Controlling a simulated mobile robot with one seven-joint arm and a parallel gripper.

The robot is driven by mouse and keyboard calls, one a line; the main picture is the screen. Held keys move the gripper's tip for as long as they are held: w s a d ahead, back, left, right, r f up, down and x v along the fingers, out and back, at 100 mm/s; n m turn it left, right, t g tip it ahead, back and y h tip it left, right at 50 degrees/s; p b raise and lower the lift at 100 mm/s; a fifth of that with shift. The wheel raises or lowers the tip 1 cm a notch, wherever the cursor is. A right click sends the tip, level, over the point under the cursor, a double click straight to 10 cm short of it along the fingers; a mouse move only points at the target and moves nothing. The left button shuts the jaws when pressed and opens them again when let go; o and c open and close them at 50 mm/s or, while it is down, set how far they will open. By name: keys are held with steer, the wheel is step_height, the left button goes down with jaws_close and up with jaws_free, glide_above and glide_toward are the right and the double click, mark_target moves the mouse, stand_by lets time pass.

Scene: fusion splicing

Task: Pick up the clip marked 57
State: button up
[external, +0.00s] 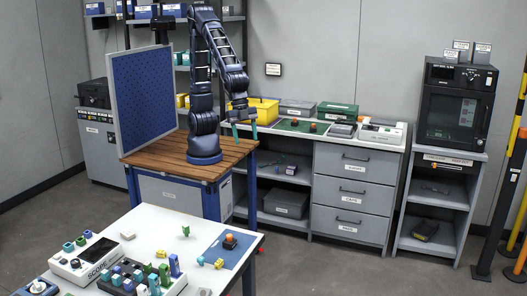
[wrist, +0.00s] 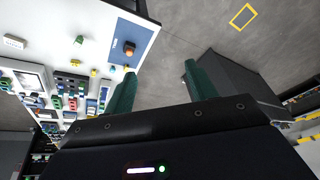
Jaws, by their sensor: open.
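Small clips lie on the white table (external: 150,222), but no number is readable, so I cannot tell which is marked 57. A green clip (external: 186,231) stands alone on the table; a green piece (wrist: 79,40) also shows in the wrist view. Yellow pieces (external: 218,263) lie at the edge of the blue mat (external: 238,256). Several blue, green and white pieces sit in a dark rack (external: 120,280). My gripper (external: 245,131) is open and empty, high over the wooden bench's right edge and away from the clips. Its green fingers (wrist: 158,80) are apart in the wrist view.
A dark block with an orange button (external: 230,241) stands on the blue mat. A SCOPE device (external: 85,262) is at the table's left. The wooden bench (external: 160,158) and blue pegboard (external: 145,95) are behind. A grey counter (external: 355,180) holds bins and trays. Floor is clear between.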

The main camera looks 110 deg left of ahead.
steer(key=s+d+f+m, duration=0.2)
steer(key=d+f, duration=0.4)
steer(key=d, duration=0.5)
steer(key=m+g+h, duration=0.1)
steer(key=m+g, duration=0.2)
steer(key=m, duration=0.2)
glide_toward(161, 251)
steer(key=x, duration=0.3)
steer(key=shift+s+d, duration=0.15)
steer(key=shift+d, duration=0.15)
steer(key=shift+x, duration=2.85)
steer(key=shift+a, duration=0.15)
steer(key=shift+w, duration=0.2)
steer(key=c, duration=1)
